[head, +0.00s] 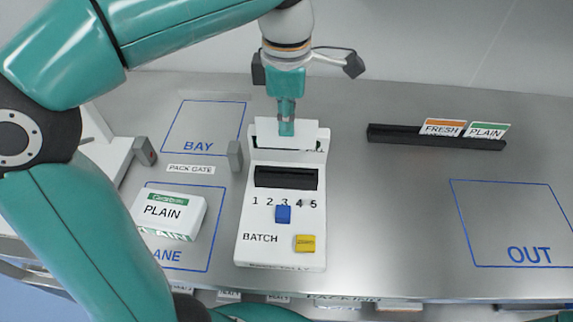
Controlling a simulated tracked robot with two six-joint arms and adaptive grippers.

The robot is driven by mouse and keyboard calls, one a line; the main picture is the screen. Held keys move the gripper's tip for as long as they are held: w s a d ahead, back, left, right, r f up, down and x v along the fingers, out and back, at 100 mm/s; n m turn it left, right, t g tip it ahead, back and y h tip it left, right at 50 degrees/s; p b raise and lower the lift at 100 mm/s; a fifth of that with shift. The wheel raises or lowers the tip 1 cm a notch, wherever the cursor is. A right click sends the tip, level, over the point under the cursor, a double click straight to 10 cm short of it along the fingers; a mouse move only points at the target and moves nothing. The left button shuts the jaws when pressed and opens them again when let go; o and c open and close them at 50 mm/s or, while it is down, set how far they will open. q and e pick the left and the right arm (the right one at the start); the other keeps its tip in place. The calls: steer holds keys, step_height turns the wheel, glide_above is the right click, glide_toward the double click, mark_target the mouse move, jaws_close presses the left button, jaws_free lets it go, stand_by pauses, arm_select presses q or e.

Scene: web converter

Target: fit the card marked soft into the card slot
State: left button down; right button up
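My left gripper (287,128) comes down from above, its fingers close together on a white card (303,136). The card is over the raised back part of the white console (255,222), where a dark slot shows partly behind it. Its visible side is blank, so I cannot read its marking. I cannot tell whether the card is in the slot or just in front of or above it. A dark recess (286,178) lies lower on the console. No card with a readable SOFT mark shows. My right gripper is not in view.
A black rack (395,135) at the right holds a FRESH card (442,127) and a PLAIN card (488,130). A PLAIN pack (168,212) lies left of the console. A blue knob (283,214) and yellow button (305,243) are on the console. The OUT area (510,220) is clear.

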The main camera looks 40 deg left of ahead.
arm_select(q)
step_height(320, 180, down, 11)
steer(key=shift+f+b, duration=0.15)
steer(key=shift+b, duration=0.25)
steer(key=shift+f, duration=0.25)
steer(key=c, duration=1.3)
jaws_free()
steer(key=shift+r, duration=0.1)
steer(key=shift+r, duration=0.1)
steer(key=shift+r, duration=0.2)
step_height(320, 180, up, 12)
steer(key=shift+f+p, duration=0.15)
steer(key=shift+p, duration=0.5)
